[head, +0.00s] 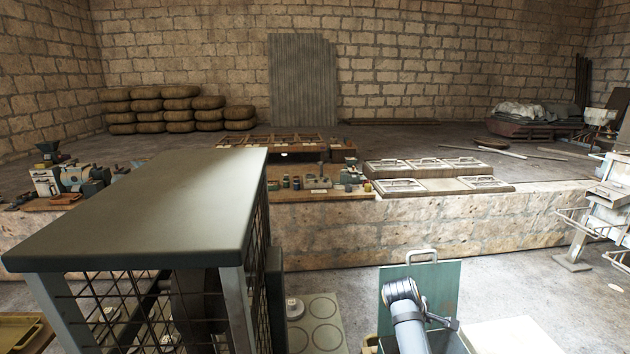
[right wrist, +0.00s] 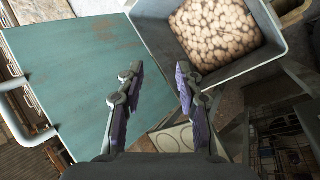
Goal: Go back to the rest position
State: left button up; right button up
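My right gripper (right wrist: 160,72) is open in the right wrist view, with its two dark, purple-padded fingers apart and nothing between them. In the head view my right arm shows at the bottom, right of centre, in front of a green panel with a handle (head: 445,282); I cannot make out the fingers there. In the right wrist view the green panel (right wrist: 85,75) lies left of the fingers. A grey bin (right wrist: 262,68) holding many pale round pieces is beyond and to the right of them. My left gripper is not in view.
A cage with a dark flat top (head: 150,205) and mesh sides stands at the left front, hiding what is behind it. A mat with circles (head: 318,325) lies between it and my right arm. A long stone ledge (head: 440,228) crosses behind. A white stand (head: 600,215) is far right.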

jog(key=s+f+m+y, duration=0.1)
jog(key=s+f+m, duration=0.2)
jog(key=s, duration=0.5)
jog(key=s+f+m+y, duration=0.1)
jog(key=s+f+m, duration=0.1)
jog(key=s+f, duration=0.35)
jog(key=s+a+r+m+y, duration=0.1)
jog(key=s+a+m+y, duration=0.15)
jog(key=s, duration=0.55)
jog(key=s+a+r+m+y, duration=0.1)
jog(key=s+a+r+m, duration=0.15)
jog(key=s, duration=0.55)
notch_tip(320, 180, down, 29)
jog(key=s+d+g+b, duration=0.1)
jog(key=s+d+b, duration=0.1)
jog(key=s, duration=0.1)
jog(key=s+d+f+g, duration=0.1)
jog(key=s+f, duration=1.5)
jog(key=s, duration=0.1)
jog(key=shift+s+d+f+b, duration=0.25)
jog(key=shift+f+b, duration=0.1)
jog(key=shift+b, duration=0.1)
jog(key=shift+h, duration=0.25)
